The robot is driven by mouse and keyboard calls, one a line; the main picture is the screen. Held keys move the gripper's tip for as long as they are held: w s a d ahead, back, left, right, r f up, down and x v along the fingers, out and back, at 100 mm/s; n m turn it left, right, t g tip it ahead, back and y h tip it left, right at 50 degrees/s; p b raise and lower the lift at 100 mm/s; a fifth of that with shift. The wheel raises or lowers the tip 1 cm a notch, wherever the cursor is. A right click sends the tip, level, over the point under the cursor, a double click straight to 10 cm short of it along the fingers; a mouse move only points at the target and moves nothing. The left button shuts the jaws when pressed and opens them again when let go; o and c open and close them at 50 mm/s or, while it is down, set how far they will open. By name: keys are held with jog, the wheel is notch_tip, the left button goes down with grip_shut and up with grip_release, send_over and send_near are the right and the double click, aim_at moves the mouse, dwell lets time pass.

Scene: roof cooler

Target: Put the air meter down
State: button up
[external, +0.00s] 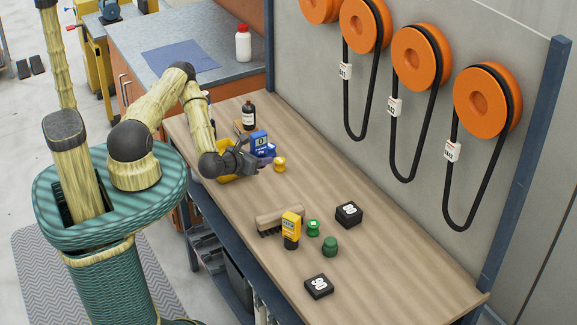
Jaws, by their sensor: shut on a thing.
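My gripper (249,158) is dark grey and hangs low over the back left part of the wooden workbench (370,243). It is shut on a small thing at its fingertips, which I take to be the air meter. A blue device with light markings (260,141) shows right at the fingers. The fingers and the crowding there hide where the held thing ends and whether it touches the bench. A yellow and black handheld device (291,228) stands apart, near the middle of the bench.
A yellow bin (228,168) is just behind my wrist, and a yellow round piece (279,164) lies right of the gripper. A dark bottle (248,115) stands behind. A brush (280,217), green pieces (330,246) and black blocks (348,214) lie further forward.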

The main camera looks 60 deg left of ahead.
jog(key=b, duration=0.6)
send_over(261, 189)
notch_tip(261, 189, down, 6)
jog(key=shift+f, duration=0.2)
jog(key=shift+f+b, duration=0.35)
jog(key=shift+b, duration=0.15)
jog(key=shift+d+f, duration=0.1)
jog(key=shift+f, duration=1.4)
jog(key=shift+b, duration=0.3)
jog(key=o, duration=1.1)
jog(key=shift+o, duration=0.2)
jog(key=shift+s, duration=0.1)
